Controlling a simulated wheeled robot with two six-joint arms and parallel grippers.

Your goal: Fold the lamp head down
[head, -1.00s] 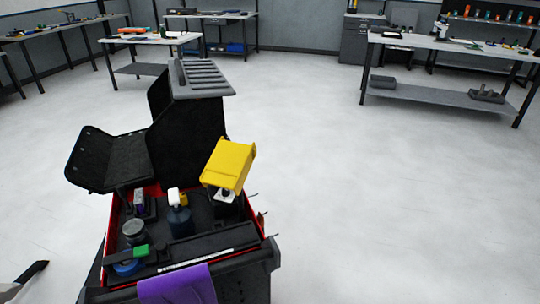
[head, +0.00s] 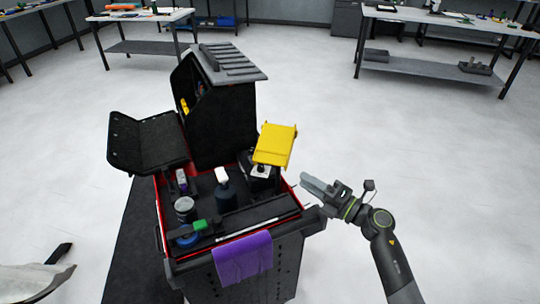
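The yellow lamp head (head: 275,144) stands raised above the right side of the tool cart (head: 285,226), tilted, with its top face showing. A small white and dark part (head: 262,171) shows just under it. My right gripper (head: 308,183) is right of the cart, near its right rim, lower in the picture than the lamp head and apart from it. Its light grey fingers point left toward the cart. From this angle I cannot tell whether they are open or shut.
The open cart tray holds a spray bottle (head: 224,186), a dark jar (head: 184,206), a blue tape roll (head: 187,238) and a green item (head: 200,225). A purple cloth (head: 243,258) hangs over its front. A black open lid (head: 148,142) sticks out left. Floor to the right is clear.

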